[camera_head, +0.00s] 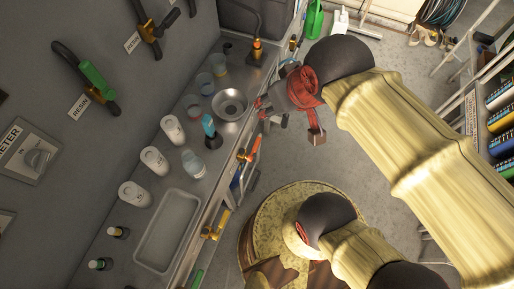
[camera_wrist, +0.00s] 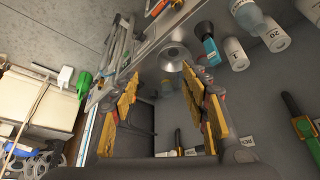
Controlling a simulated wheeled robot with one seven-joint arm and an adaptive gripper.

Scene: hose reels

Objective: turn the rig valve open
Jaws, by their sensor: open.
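Lever valves are mounted on the grey wall. One has a green and black handle (camera_head: 95,78) with a small white label (camera_head: 79,107) beside it. Another, with an orange and black handle (camera_head: 150,28), is farther up, with its own label (camera_head: 132,42). The labels are too small to read surely, so I cannot tell which is the rig valve. The green-handled valve also shows at the right of the wrist view (camera_wrist: 303,128). My gripper (camera_wrist: 160,75) is open and empty, apart from the valves, beyond the counter's edge in the head view.
A meter plate (camera_head: 30,150) is on the wall.

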